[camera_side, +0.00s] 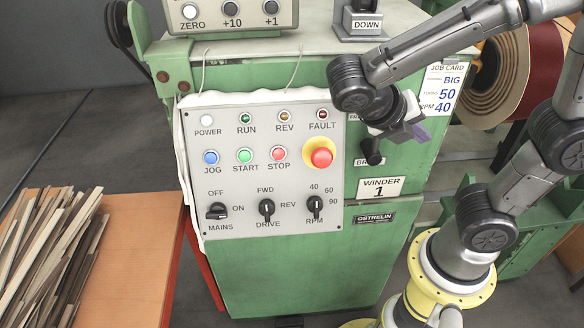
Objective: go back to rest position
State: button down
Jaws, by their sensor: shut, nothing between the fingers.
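My gripper (418,128) is to the right of the control panel (335,228) of the green winder, near a black knob (372,150). Its small fingers look closed and hold nothing; the wrist hides part of the machine front. Whether it touches the knob I cannot tell. The panel carries a blue JOG button (210,158), a green START button (245,156), a red STOP button (279,154) and a red mushroom button on a yellow ring (321,157). The MAINS switch (217,211), DRIVE switch (266,208) and RPM knob (315,206) sit in a row below.
A job card (444,88) reads BIG, 50 and 40. A counter box (233,14) and a lever base marked DOWN (361,22) stand on top. A large coil (497,80) is at right. Wooden strips (42,255) lie on an orange table (140,250) at left.

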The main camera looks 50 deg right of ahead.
jog(key=a+m+t+y, duration=0.1)
jog(key=m+t+y, duration=0.2)
jog(key=m, duration=0.5)
jog(key=a+m+t+y, duration=0.2)
jog(key=m+t+y, duration=0.1)
jog(key=m, duration=0.5)
jog(key=a+m+t+y, duration=0.1)
jog(key=m+t+y, duration=0.2)
jog(key=m, duration=0.6)
jog(key=shift+w+a+t+y, duration=0.25)
jog(key=shift+w+t+y, duration=0.05)
jog(key=shift+w, duration=0.05)
